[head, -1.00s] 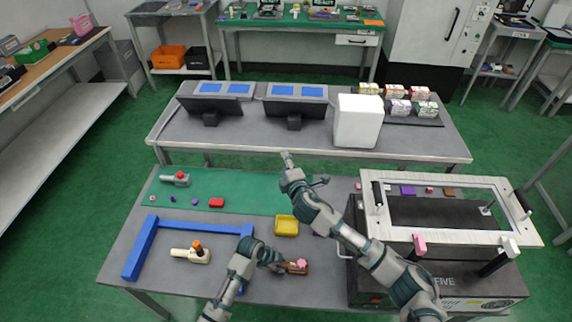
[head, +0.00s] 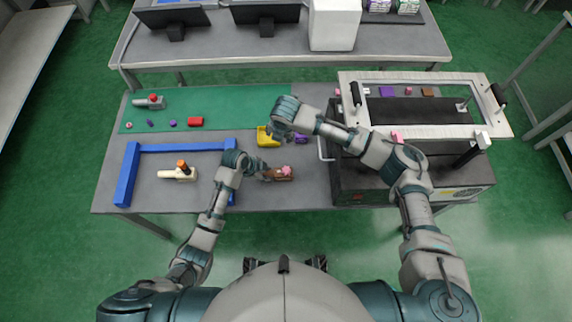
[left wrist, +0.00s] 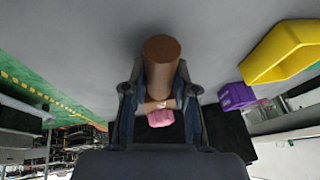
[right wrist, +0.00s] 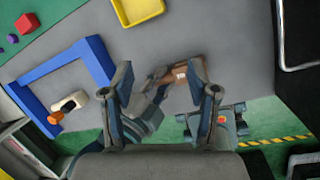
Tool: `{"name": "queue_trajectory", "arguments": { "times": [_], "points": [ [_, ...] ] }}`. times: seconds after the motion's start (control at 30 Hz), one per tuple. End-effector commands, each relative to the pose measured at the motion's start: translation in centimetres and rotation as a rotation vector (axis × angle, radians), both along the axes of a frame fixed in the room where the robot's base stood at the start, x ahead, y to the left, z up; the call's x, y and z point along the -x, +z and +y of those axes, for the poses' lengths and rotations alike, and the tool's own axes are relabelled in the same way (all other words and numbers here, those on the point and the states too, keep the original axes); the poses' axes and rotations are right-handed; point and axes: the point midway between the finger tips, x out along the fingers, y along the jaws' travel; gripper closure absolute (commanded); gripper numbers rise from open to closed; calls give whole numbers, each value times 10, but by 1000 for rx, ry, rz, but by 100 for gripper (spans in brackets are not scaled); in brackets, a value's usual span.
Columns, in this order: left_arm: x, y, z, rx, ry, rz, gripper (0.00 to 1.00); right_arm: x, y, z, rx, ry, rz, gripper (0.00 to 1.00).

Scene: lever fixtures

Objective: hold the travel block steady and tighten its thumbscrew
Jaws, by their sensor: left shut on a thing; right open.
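The travel block is a brown piece (head: 277,175) with a pink thumbscrew (head: 287,170) on the grey table, right of the blue frame. My left gripper (head: 264,173) is shut on the block from the left. In the left wrist view, the brown round body (left wrist: 161,65) lies between the fingers, with the pink thumbscrew (left wrist: 160,118) nearer the palm. My right gripper (head: 270,131) is beside the yellow bin and higher than the block. In the right wrist view it (right wrist: 168,80) is open and empty, with the brown block (right wrist: 181,76) below, between its fingers in the picture.
A yellow bin (head: 266,141) and a purple piece (head: 301,138) lie behind the block. A blue frame (head: 128,175) and a cream part with an orange knob (head: 180,172) are left. A black machine with a white frame (head: 425,132) stands right. Bare table lies in front.

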Motion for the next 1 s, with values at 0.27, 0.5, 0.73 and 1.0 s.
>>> {"name": "queue_trajectory", "arguments": {
  "times": [0.27,0.5,0.73,1.0],
  "points": [
    [0,0,0,0,0,0,100,55,-8,-20,133,280,251,41],
    [0,0,0,0,0,0,100,59,-43,-21,137,295,267,41],
    [0,0,0,0,0,0,100,58,-91,-21,137,292,265,41],
    [0,0,0,0,0,0,100,58,-123,-21,135,292,261,41]
  ]
}}
